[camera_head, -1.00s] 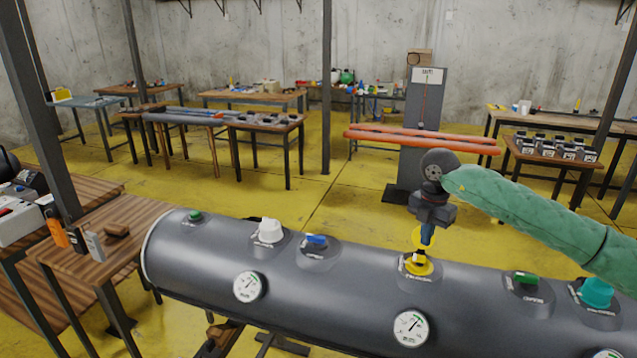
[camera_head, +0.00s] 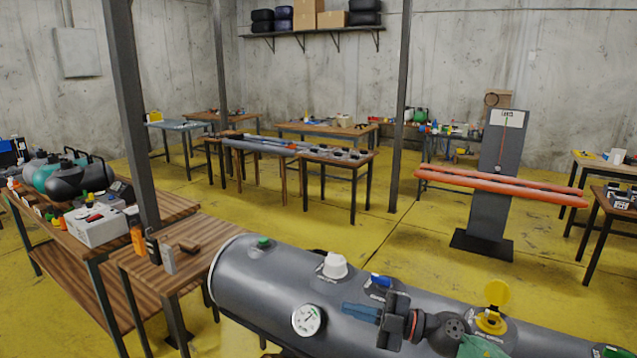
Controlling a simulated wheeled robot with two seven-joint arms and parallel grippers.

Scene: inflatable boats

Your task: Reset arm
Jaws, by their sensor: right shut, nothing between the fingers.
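My right gripper (camera_head: 347,309) is in front of the grey inflatable tube (camera_head: 250,285), its blue fingers pointing left and shut with nothing between them. Its dark wrist and a bit of green arm sleeve (camera_head: 482,347) come in from the bottom right. The gripper hides part of the tube near the blue-topped valve (camera_head: 381,280). The yellow valve (camera_head: 491,322) is to the right of the gripper and apart from it, with its yellow cap (camera_head: 497,292) standing up. My left gripper is not in view.
A white-capped valve (camera_head: 335,265), a green valve (camera_head: 264,242) and a gauge (camera_head: 308,320) are on the tube. A wooden table (camera_head: 205,250) with small items stands at the left. An orange-padded stand (camera_head: 500,183) is behind. The yellow floor between is clear.

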